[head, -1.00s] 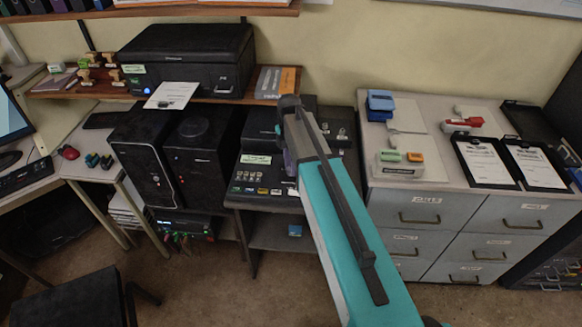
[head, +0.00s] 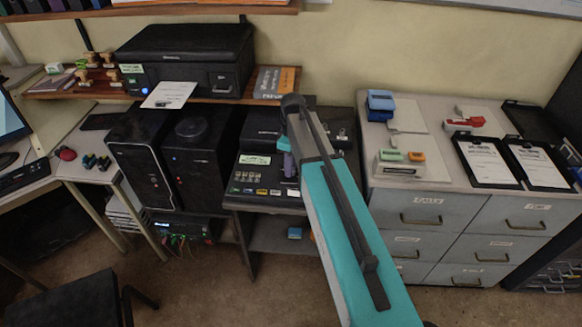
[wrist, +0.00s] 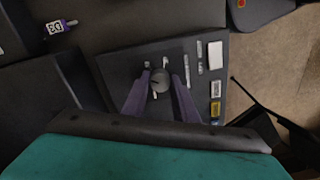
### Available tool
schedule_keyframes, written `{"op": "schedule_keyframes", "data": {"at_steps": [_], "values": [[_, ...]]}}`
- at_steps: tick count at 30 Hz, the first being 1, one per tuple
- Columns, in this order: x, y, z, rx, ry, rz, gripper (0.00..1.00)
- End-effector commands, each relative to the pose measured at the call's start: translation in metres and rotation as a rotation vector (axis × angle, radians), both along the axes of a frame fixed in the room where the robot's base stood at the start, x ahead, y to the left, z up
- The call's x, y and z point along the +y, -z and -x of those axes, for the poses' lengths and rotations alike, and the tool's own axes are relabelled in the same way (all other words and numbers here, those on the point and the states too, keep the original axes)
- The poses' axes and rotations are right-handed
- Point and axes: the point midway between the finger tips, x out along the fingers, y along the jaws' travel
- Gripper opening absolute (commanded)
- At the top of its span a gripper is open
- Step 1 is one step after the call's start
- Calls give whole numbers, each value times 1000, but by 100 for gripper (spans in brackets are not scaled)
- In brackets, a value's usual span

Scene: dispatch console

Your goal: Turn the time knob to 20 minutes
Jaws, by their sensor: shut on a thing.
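The grey round time knob (wrist: 160,80) stands on a dark console panel in the wrist view, with small white marks around it. My gripper (wrist: 159,88) has its two purple fingers on either side of the knob, shut on it. The knob's pointer setting is too small to read. In the head view, my gripper (head: 286,152) is over the black console (head: 262,143), and my arm hides the knob there.
Several small labelled keys (head: 262,191) line the console's front edge. A black computer tower (head: 142,165) stands to the left. A grey cabinet (head: 440,195) with clipboards and a red stapler (head: 465,123) stands to the right. A printer (head: 185,60) sits on the shelf behind.

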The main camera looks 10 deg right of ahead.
Motion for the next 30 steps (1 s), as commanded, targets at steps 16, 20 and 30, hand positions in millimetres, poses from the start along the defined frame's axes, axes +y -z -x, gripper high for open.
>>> {"op": "schedule_keyframes", "data": {"at_steps": [16, 20, 30], "values": [[1, 0, 2, 2, 429, -4, 3], [2, 0, 2, 2, 478, -4, 3], [2, 0, 2, 2, 510, -3, 3]]}}
